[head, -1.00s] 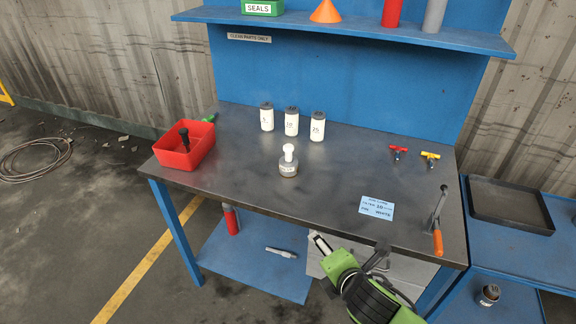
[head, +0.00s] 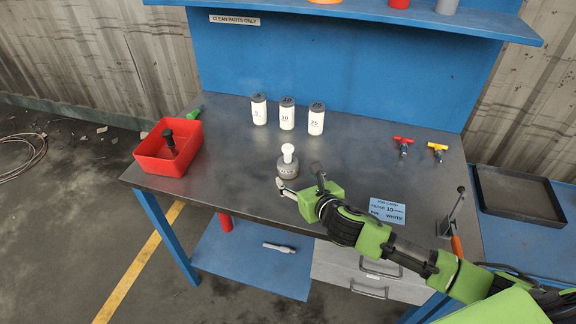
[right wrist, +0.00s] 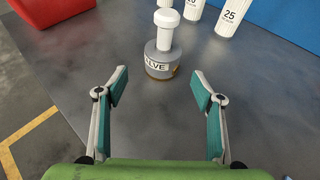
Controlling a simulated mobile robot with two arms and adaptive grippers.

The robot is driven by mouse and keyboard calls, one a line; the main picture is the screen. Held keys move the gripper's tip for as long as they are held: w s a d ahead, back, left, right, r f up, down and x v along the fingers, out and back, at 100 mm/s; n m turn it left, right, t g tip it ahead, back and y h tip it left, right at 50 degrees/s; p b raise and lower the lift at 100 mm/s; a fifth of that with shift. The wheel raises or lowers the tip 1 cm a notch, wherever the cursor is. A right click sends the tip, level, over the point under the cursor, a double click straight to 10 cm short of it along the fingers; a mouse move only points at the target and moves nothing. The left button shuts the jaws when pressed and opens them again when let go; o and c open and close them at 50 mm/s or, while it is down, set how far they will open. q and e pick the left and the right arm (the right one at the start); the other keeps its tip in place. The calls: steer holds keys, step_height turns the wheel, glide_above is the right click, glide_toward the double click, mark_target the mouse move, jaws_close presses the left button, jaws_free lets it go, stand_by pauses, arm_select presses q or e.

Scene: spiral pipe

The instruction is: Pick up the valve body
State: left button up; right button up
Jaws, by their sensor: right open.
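The valve body (head: 288,166) is a short grey cylinder with a white knobbed stem, upright on the workbench's dark top. In the right wrist view the valve body (right wrist: 161,62) carries a label of which "LVE" reads clearly. My right gripper (head: 299,182) is low over the bench just in front of the valve body. In the right wrist view my right gripper (right wrist: 160,88) is open and empty, its fingers spread with the valve body centred beyond the tips, not between them. My left gripper does not show.
Three white canisters (head: 287,115) stand behind the valve body. A red bin (head: 168,165) holding a dark part is at the left. A red-handled valve (head: 403,145), a yellow-handled one (head: 438,150), a blue note (head: 387,211) and an orange-handled lever (head: 456,240) are at the right.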

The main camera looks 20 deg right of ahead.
mark_target(292, 172)
steer(key=x, duration=0.3)
steer(key=shift+a+f, duration=0.1)
steer(key=shift+f, duration=0.05)
steer(key=shift+w+f, duration=0.15)
steer(key=shift+w, duration=0.45)
steer(key=p+x, duration=0.1)
steer(key=x, duration=0.3)
steer(key=shift+d+f, duration=0.15)
steer(key=shift+d, duration=0.1)
steer(key=shift+w+f, duration=0.1)
steer(key=shift+w, duration=0.1)
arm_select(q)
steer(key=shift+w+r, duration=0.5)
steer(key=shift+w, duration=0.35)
arm_select(e)
steer(key=c, duration=1.6)
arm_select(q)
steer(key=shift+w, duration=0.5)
